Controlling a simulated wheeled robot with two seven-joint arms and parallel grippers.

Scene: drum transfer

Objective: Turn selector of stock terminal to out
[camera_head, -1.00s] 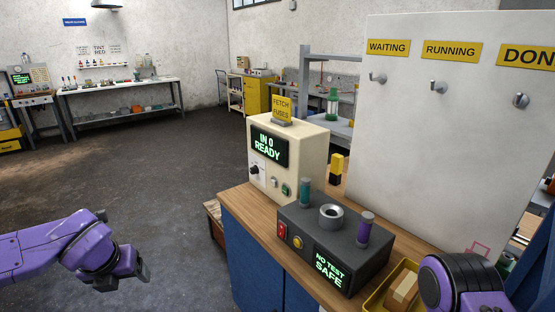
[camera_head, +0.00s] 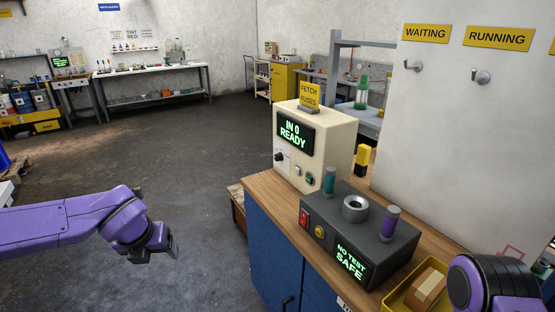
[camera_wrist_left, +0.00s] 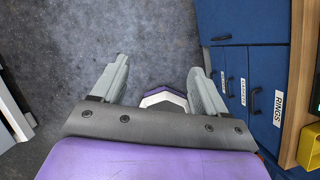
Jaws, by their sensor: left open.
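The stock terminal (camera_head: 316,144) is a cream box on the wooden-topped workbench. Its screen (camera_head: 294,133) reads "IN 0 READY" in green. The selector (camera_head: 280,157) is a small dark knob on a white plate below the screen's left side; its exact setting is too small to read. My left gripper (camera_head: 170,250) hangs over the floor, left of the bench and well apart from the terminal. In the left wrist view its fingers (camera_wrist_left: 159,75) are spread and empty. Part of my right arm shows at the bottom right, but its gripper is out of view.
A dark fuse tester (camera_head: 345,232) reading "NO TEST SAFE" stands in front of the terminal. A yellow bin (camera_head: 397,299) with a box lies at the front right. A white board (camera_head: 455,150) with hooks rises behind. The floor (camera_head: 190,150) left of the bench is clear.

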